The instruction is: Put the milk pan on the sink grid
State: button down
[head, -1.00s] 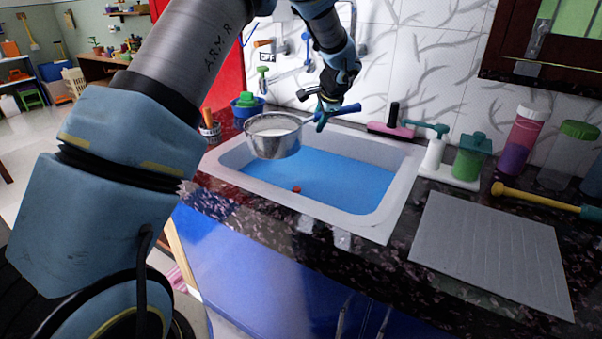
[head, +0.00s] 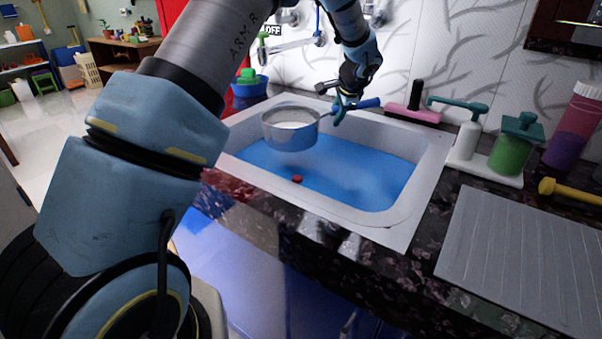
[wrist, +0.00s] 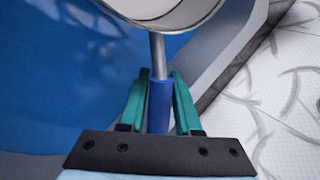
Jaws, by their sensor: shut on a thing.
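The milk pan (head: 290,130) is a metal pan with a blue handle (head: 366,104). It hangs roughly level above the left part of the sink (head: 428,178), which has a pale rim and a blue basin. My gripper (head: 340,112) is shut on the handle. In the wrist view my gripper's green fingers (wrist: 160,76) flank the blue handle (wrist: 159,105), and the pan (wrist: 165,12) is cut off by the top edge. A grey ribbed board (head: 525,255) lies flat and empty on the counter right of the sink; it looks like the sink grid.
A soap dispenser (head: 467,140) and a green bottle (head: 512,150) stand behind the board. A yellow-handled tool (head: 570,192) lies near its back right edge. A pink squeegee (head: 412,113) is behind the sink. A faucet (head: 290,48) projects from the wall.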

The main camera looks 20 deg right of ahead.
notch_tip(320, 180, down, 10)
jog(key=shift+r+p, duration=0.1)
jog(key=shift+p, duration=0.55)
jog(key=c, duration=0.6)
grip_release()
